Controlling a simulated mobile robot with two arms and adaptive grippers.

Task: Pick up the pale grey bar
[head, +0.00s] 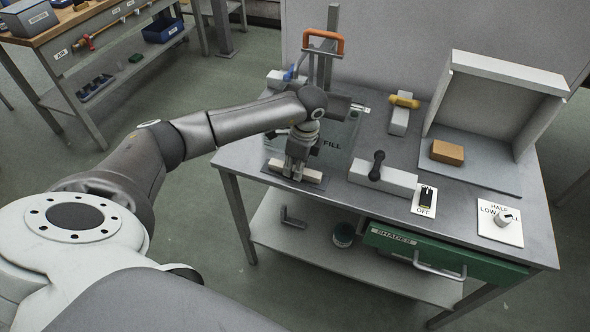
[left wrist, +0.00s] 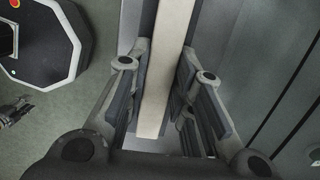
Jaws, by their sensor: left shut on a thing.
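The pale grey bar (head: 313,176) is at the front left of the grey workbench, over a dark flat patch. My left gripper (head: 297,172) comes down on it from above and is shut across its middle, with both ends of the bar showing. In the left wrist view the bar (left wrist: 165,80) runs lengthwise between the fingers of my left gripper (left wrist: 158,100). Whether the bar touches the surface below is hard to tell. My right gripper is not in view.
The workbench (head: 470,228) also holds a grey block with a dark handle (head: 384,176), a switch plate (head: 424,203), a dial plate (head: 500,224) and an open white booth (head: 500,85) with an orange-brown block (head: 447,152). A clear panel marked FILL stands behind the gripper.

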